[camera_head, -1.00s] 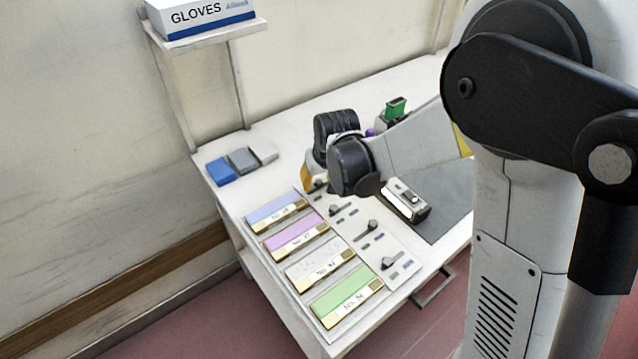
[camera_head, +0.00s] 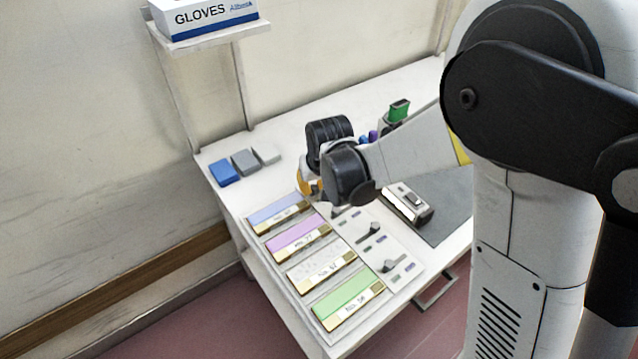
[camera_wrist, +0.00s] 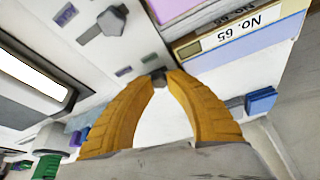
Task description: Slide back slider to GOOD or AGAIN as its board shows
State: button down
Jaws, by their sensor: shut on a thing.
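The back board (camera_head: 278,210) is plain pale blue with a label that reads "No. 65" in the wrist view (camera_wrist: 270,35). No speckles show on the part in view. My gripper (camera_wrist: 158,76) has its yellow fingers closed at the tips on the dark knob of the back slider (camera_wrist: 157,74), beside that board's end. In the head view my gripper (camera_head: 310,186) is at the back end of the slider panel (camera_head: 357,221), and my wrist hides the back slider.
Purple (camera_head: 297,236), speckled white (camera_head: 322,268) and green (camera_head: 347,299) boards lie in front, with other sliders (camera_head: 369,231) beside them. A grey device (camera_head: 409,201) lies on a dark mat. Blue and grey blocks (camera_head: 223,172) stand at the back left.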

jog(key=shift+s+a, duration=0.1)
jog(key=c, duration=1.3)
grip_release()
jog(key=shift+a, duration=0.15)
jog(key=shift+o, duration=0.2)
jog(key=v, duration=1.2)
jog(key=s+d+r+m+t+h, duration=0.1)
jog(key=s+d+r+m+t, duration=0.1)
jog(key=s+d, duration=1.4)
notch_tip(320, 180, up, 2)
jog(key=shift+s+d+r+m+t, duration=0.1)
jog(key=shift+s+d+m+t, duration=0.3)
jog(key=shift+s+m, duration=0.2)
